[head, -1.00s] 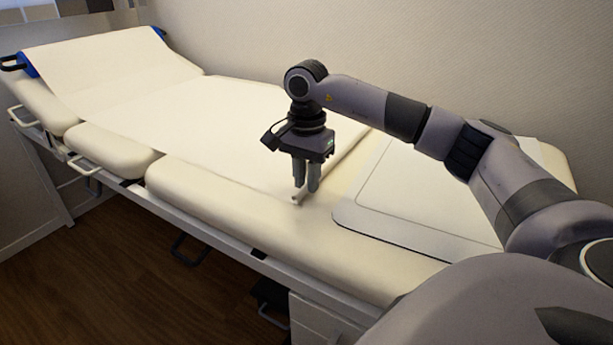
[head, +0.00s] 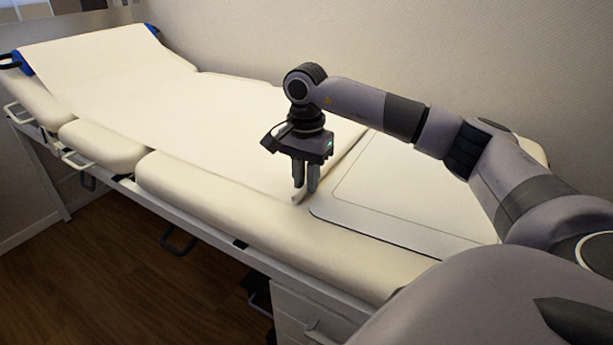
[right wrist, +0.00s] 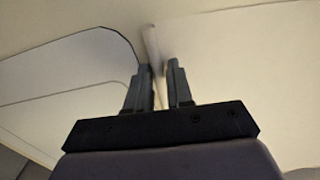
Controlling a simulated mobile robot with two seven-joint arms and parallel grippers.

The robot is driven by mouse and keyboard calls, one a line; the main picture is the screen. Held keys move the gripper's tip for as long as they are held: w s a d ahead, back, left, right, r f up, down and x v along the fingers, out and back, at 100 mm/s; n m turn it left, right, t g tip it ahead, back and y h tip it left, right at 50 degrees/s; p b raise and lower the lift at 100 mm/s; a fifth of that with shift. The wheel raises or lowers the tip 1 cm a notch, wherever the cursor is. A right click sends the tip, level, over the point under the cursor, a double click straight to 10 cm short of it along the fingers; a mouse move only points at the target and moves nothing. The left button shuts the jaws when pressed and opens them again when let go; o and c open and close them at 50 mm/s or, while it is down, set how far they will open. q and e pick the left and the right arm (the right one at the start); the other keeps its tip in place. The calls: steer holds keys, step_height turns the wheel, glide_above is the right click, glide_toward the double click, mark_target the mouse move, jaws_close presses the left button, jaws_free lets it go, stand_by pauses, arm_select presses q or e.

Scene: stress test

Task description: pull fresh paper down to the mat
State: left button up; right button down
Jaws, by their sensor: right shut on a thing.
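The white paper (head: 225,125) lies along the cream couch, from the raised head end at the far left down to my right gripper. A pale bar (head: 297,197) runs along its near end. My right gripper (head: 305,188) points down and is shut on this bar close to its front end. In the right wrist view the bar (right wrist: 151,42) passes at the fingertips, with the paper (right wrist: 245,70) to its right. The pale, dark-edged mat (head: 385,222) lies just right of the bar; it also shows in the right wrist view (right wrist: 75,75). My left gripper is out of view.
The couch (head: 210,200) has a padded front edge with metal rails and handles (head: 180,243) below. Blue holders (head: 22,63) sit at the head end. A wall stands behind. A white drawer unit (head: 305,318) is under the near end.

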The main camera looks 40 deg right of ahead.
mark_target(305, 183)
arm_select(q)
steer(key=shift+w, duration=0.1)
arm_select(e)
steer(key=c, duration=1)
jaws_free()
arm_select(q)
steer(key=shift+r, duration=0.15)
arm_select(e)
steer(key=shift+r, duration=0.1)
steer(key=shift+r, duration=0.35)
step_height(305, 183, up, 5)
steer(key=shift+r+p, duration=0.1)
steer(key=shift+p, duration=0.85)
steer(key=shift+r, duration=0.55)
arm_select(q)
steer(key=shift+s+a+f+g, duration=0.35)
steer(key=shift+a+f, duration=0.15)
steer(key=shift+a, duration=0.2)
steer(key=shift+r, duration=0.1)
